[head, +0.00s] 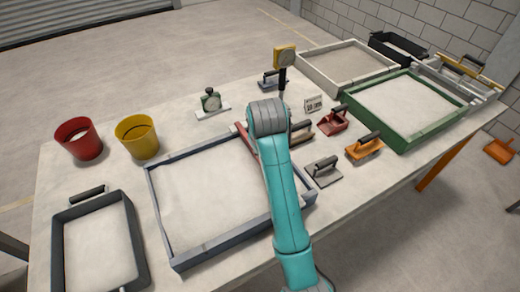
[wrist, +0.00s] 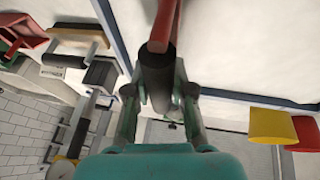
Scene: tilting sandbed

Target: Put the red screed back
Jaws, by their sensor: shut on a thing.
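The red screed is a red bar with a dark round handle. Its red bar (head: 242,134) shows in the head view just left of my arm, by the far right corner of the blue-grey sandbed frame (head: 161,220). In the wrist view the red bar (wrist: 163,24) runs away from the dark handle, over the pale sand. My gripper (wrist: 158,97) is shut on the dark handle, with a finger on each side. In the head view my arm hides the gripper and most of the screed. I cannot tell whether the screed touches the sand or frame.
Right of my arm lie a grey float (head: 323,172), an orange float (head: 364,148) and a red dustpan-like tool (head: 333,122). A green-framed bed (head: 404,148) stands beyond. Red (head: 79,140) and yellow (head: 137,137) buckets stand left.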

